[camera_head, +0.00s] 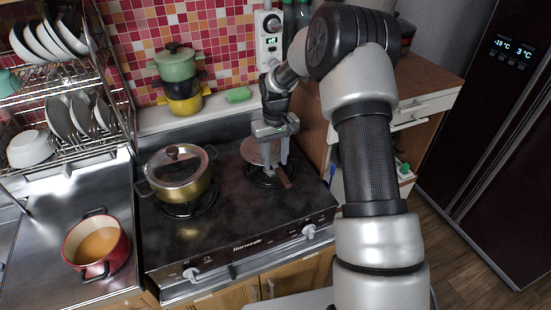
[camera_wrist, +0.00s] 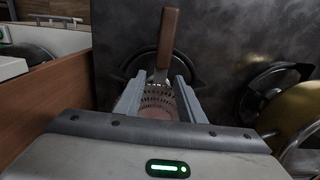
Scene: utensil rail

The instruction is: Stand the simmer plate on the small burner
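The simmer plate (camera_head: 255,153) is a reddish round disc with a wooden handle (camera_head: 284,177). It appears to lie roughly flat over the right burner (camera_head: 262,181), with the handle toward the stove's front. In the wrist view, its perforated disc (camera_wrist: 158,102) shows between my fingers and the handle (camera_wrist: 168,38) points up. My gripper (camera_head: 276,163) points down at the plate, with its fingers apart on either side. In the wrist view, my gripper (camera_wrist: 163,78) shows gaps beside the narrow handle neck. The exact contact between plate and grate is partly hidden.
A lidded gold pot (camera_head: 178,175) stands on the left burner. A red pot (camera_head: 97,246) is on the steel counter at left. Green and yellow pots (camera_head: 177,65) are stacked behind the stove, beside a green sponge (camera_head: 238,95). A wooden cabinet (camera_head: 425,75) borders the right side.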

